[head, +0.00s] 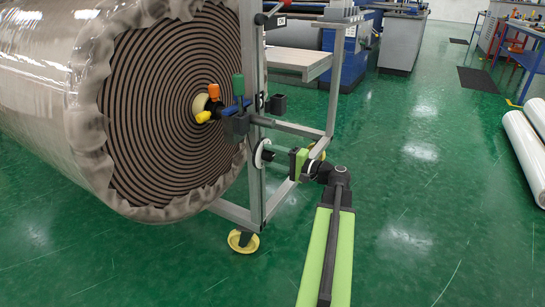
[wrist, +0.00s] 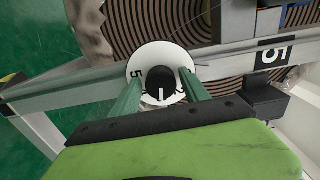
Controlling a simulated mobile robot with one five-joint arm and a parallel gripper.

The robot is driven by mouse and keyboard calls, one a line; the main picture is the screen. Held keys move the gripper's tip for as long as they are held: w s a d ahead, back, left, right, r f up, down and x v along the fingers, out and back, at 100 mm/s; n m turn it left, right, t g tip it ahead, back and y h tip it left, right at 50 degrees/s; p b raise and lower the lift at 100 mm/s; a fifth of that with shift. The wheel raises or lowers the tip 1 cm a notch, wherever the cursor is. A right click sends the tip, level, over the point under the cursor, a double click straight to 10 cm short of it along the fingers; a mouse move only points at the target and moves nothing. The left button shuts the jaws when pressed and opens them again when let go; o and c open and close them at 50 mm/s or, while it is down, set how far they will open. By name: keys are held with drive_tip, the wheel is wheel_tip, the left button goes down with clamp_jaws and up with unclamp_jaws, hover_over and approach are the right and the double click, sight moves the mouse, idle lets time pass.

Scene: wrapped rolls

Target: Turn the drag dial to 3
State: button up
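The drag dial (wrist: 149,53) is a white disc with a black knob (wrist: 160,77) at its centre, fixed to the metal frame. A white mark on the knob points down in the wrist view. A "5" shows at the disc's left edge; another figure at the lower right is partly hidden and I cannot read it. In the head view the dial (head: 262,154) shows edge-on. My gripper (wrist: 161,78) is open, with one green finger on each side of the knob and small gaps beside it. In the head view my gripper (head: 280,156) reaches the dial from the right.
A large wrapped roll (head: 170,105) fills the left. The metal frame (head: 252,110) stands beside it on a yellow caster (head: 243,241). Green floor (head: 430,190) to the right is open.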

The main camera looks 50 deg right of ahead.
drive_tip(key=shift+o, duration=0.4)
drive_tip(key=v, duration=1.7)
drive_tip(key=shift+s, duration=0.2)
